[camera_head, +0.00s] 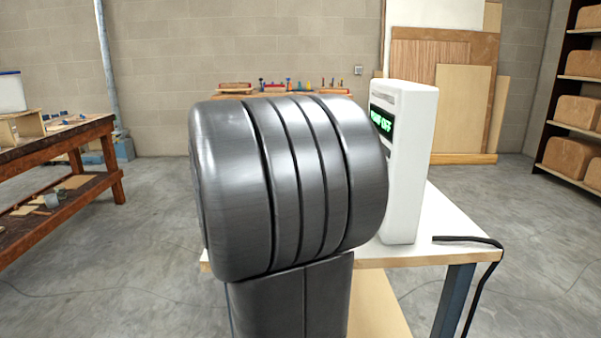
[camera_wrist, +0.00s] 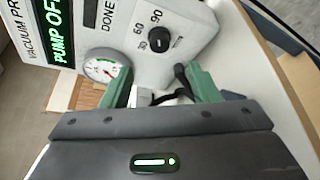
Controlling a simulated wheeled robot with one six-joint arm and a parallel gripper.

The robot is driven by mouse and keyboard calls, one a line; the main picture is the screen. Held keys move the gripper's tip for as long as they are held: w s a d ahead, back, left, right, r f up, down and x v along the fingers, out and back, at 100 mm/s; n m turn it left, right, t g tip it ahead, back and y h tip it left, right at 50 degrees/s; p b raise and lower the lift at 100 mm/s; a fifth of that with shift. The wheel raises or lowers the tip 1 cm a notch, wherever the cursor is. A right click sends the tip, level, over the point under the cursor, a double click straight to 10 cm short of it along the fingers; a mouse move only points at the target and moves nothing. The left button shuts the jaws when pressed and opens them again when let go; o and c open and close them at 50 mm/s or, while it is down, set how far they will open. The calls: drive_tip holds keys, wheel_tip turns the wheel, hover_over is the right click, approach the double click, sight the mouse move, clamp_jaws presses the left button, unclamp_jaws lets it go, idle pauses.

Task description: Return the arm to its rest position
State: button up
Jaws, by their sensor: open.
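My arm's dark grey links fill the middle of the head view and hide part of the white table (camera_head: 430,225). My gripper is hidden in that view. In the wrist view my gripper (camera_wrist: 160,85) is open, with its two green fingers apart. It is in front of a white vacuum press control box (camera_wrist: 145,25), which also shows in the head view (camera_head: 412,165). The box has a green display (camera_wrist: 64,35) reading PUMP OFF, a round gauge (camera_wrist: 102,68) and a black dial (camera_wrist: 160,39). A black part (camera_wrist: 183,78) shows between the fingers; whether they touch it I cannot tell.
A black hose or cable (camera_head: 470,239) hangs off the table's right edge. A wooden workbench (camera_head: 60,140) is at left, a shelf with brown blocks (camera_head: 575,110) at right. Boards (camera_head: 445,80) lean on the back wall. Open floor lies on both sides.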

drive_tip(key=b+x, duration=0.1)
drive_tip(key=x, duration=0.8)
drive_tip(key=shift+w+d+b, duration=0.1)
drive_tip(key=shift+d+b, duration=0.2)
drive_tip(key=shift+b, duration=0.1)
drive_tip(key=shift+a, duration=0.1)
